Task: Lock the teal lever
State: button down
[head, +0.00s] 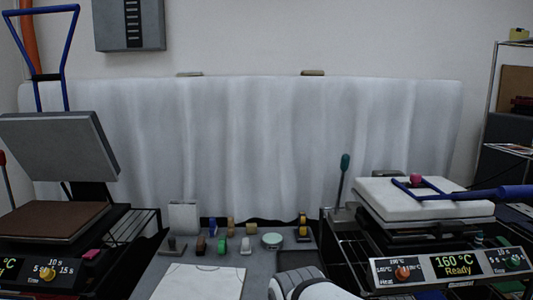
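The teal lever (345,163) stands at the left side of the right-hand heat press. Its teal knob tops a thin rod that leans slightly to the right. The right press (424,201) has its pale upper plate down, with a blue handle (440,190) lying over it and a red knob on top. Its display (457,265) reads 160 °C Ready. A white rounded part of my arm shows at the bottom middle, below and left of the lever. My gripper's fingers are not in view.
The left press (60,145) stands open, its grey plate tilted up and blue handle raised. Between the presses, a grey table holds a white sheet (200,282), several small stamps and rolls, and a round tin (272,241). A white curtain hangs behind.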

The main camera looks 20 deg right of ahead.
aim_at(345, 159)
jog(key=i, duration=1)
jog(key=u, duration=0.05)
